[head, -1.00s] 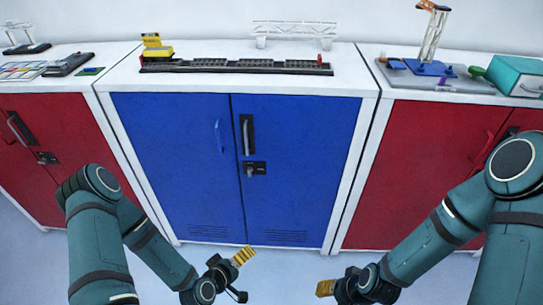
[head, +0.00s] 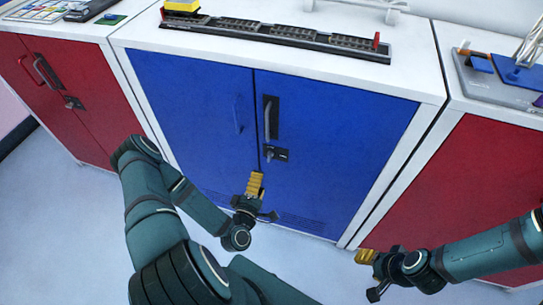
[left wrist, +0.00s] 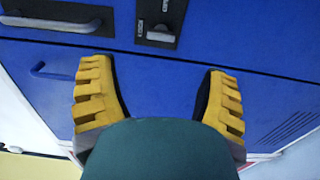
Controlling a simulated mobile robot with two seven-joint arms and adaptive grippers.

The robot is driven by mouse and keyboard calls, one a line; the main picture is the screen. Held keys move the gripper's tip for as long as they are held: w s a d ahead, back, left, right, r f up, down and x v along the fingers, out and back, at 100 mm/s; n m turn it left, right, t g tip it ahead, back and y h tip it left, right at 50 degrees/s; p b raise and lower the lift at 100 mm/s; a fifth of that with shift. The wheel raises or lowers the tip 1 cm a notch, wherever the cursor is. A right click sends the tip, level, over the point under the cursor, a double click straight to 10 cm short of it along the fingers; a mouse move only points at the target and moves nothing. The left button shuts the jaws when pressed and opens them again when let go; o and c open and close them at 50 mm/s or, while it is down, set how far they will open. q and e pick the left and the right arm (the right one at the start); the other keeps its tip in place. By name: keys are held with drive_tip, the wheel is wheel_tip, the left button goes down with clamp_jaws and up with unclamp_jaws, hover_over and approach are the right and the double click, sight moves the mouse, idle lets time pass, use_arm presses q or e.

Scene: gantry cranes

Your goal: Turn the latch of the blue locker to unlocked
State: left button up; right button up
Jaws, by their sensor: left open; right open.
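The blue locker (head: 335,130) stands in the middle with both doors closed. Its latch (head: 275,153) is a small dark plate with a knob on the right door, just below the black-backed handle (head: 271,118). My right gripper (head: 367,257) is open, low by the locker's right foot.
Red lockers stand at the left (head: 75,90) and right (head: 450,180). A blue bar handle (head: 237,115) sits on the left blue door. A rail track (head: 275,35) and a yellow block (head: 182,6) rest on the white top. The floor in front is clear.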

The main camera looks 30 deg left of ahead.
sight(268, 160)
use_arm(q)
drive_tip(key=b+x, duration=0.1)
drive_tip(key=x, duration=1)
drive_tip(key=shift+d, duration=0.15)
drive_tip(key=shift+s, duration=0.1)
drive_tip(key=c, duration=1.2)
